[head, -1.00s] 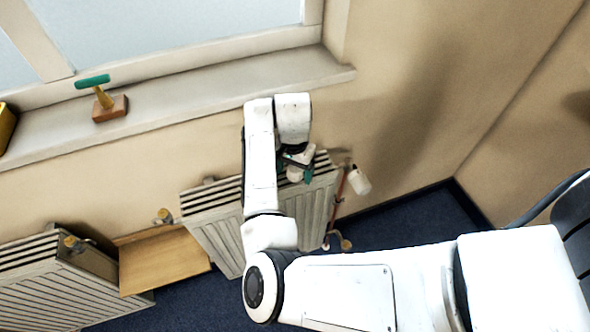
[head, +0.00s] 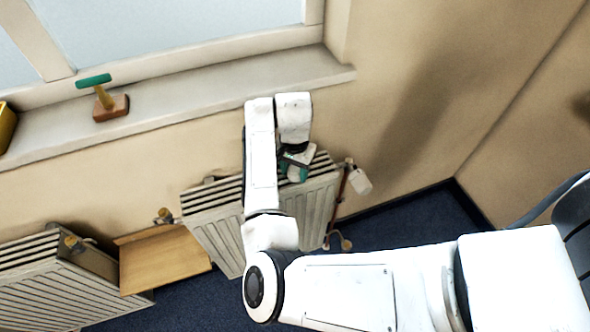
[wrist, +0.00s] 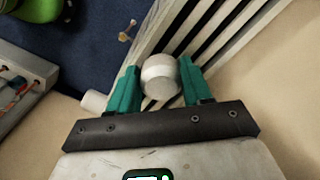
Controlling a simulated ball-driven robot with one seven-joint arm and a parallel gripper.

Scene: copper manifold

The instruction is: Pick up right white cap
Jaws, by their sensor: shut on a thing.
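A round white cap (wrist: 159,75) sits between the teal fingers of my gripper (wrist: 156,88) in the wrist view. The fingers are shut on its sides. In the head view, my gripper (head: 295,172) is over the right part of the ribbed radiator (head: 318,200), and the cap (head: 293,175) shows only partly there. A second white piece (head: 361,181) is at the radiator's right end, by a copper-coloured pipe. It also shows in the wrist view (wrist: 94,100), left of the fingers and apart from them.
A second radiator (head: 50,285) stands at the lower left, with a wooden board (head: 160,262) between the two. A teal-handled tool (head: 104,98) stands on the window sill (head: 200,95). The wall on the right is bare, above dark blue carpet (head: 405,220).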

